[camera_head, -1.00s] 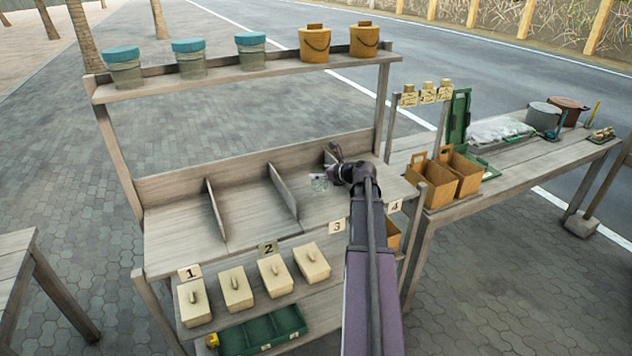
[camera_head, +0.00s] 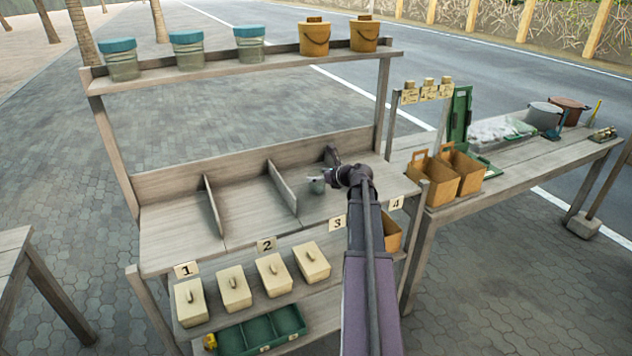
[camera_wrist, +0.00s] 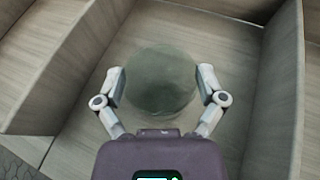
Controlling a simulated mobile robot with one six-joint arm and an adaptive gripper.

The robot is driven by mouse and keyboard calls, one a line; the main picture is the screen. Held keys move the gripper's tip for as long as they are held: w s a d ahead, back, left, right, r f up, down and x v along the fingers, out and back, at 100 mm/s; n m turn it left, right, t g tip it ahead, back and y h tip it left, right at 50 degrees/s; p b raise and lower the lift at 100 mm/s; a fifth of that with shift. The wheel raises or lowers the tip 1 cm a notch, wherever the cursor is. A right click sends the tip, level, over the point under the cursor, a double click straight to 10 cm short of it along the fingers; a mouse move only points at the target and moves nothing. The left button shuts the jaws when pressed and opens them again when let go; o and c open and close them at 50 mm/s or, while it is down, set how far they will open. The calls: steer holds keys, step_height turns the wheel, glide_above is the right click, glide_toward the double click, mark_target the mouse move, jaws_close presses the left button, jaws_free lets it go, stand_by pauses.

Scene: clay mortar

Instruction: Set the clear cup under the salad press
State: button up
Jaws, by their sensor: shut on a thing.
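My gripper (camera_wrist: 162,82) is shut on a round, grey-green, see-through cup (camera_wrist: 160,62), with one finger on each side of it. In the head view this cup (camera_head: 316,185) looks small and grey, just left of my wrist, in the shelf bay above the label 3. The wrist view looks down on it between wooden dividers. I cannot tell whether its base touches the boards. I cannot make out a salad press with certainty in either view.
A divider (camera_head: 282,187) stands left of the cup; another (camera_wrist: 278,90) rises close on the right. The two left bays are empty. Lidded jars (camera_head: 187,52) and orange buckets (camera_head: 314,38) stand on the top shelf. Orange boxes (camera_head: 435,178) stand on the right table.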

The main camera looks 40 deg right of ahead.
steer(key=shift+f, duration=0.25)
steer(key=o, duration=0.8)
steer(key=shift+r, duration=0.25)
steer(key=shift+p+v, duration=2.35)
steer(key=shift+v, duration=3.65)
